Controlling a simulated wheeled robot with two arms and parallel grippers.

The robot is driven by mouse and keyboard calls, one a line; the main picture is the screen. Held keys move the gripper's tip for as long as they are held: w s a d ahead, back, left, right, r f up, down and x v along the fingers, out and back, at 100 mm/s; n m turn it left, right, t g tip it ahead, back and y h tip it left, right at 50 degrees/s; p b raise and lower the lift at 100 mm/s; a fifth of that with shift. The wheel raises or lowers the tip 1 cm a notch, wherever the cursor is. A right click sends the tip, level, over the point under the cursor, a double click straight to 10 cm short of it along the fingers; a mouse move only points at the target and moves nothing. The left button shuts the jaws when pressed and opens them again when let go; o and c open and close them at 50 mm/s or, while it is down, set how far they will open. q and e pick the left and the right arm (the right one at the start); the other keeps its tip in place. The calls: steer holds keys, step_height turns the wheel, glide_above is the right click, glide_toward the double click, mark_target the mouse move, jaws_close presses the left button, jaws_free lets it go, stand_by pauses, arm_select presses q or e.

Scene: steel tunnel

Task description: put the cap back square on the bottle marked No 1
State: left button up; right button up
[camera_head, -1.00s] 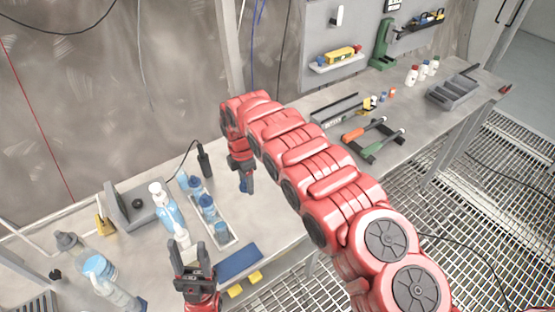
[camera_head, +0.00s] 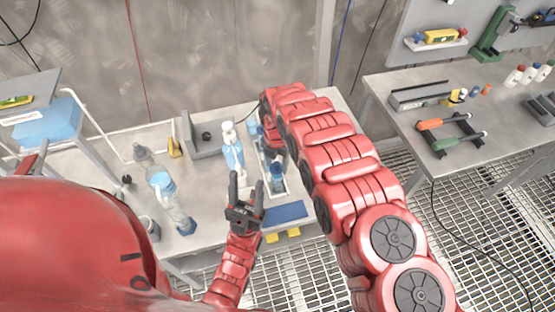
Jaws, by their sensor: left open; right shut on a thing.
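Small bottles with blue parts stand in a pale tray (camera_head: 264,163) on the left bench. One bottle (camera_head: 277,173) shows at the tray's near end and another (camera_head: 252,127) at its far end. No number is legible, so I cannot tell which is No 1. My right gripper (camera_head: 272,153) points down over the tray, close to the near bottle. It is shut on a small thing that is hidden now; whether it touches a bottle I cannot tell. My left gripper (camera_head: 246,187) is open and empty, fingers up, in front of the tray.
A white-topped spray bottle (camera_head: 232,150) stands left of the tray. Clear bottles (camera_head: 168,197) stand further left. A blue pad (camera_head: 286,214) lies at the front edge. A second bench (camera_head: 400,150) with tools is at right, past a gap over grating.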

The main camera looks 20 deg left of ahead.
steer(key=shift+f, duration=0.3)
steer(key=shift+b, duration=0.3)
steer(key=shift+f, duration=0.1)
stand_by(0.5)
steer(key=shift+f+b, duration=0.4)
steer(key=shift+f, duration=0.25)
steer(key=shift+f, duration=0.1)
steer(key=shift+f+b, duration=0.1)
steer(key=shift+b, duration=0.2)
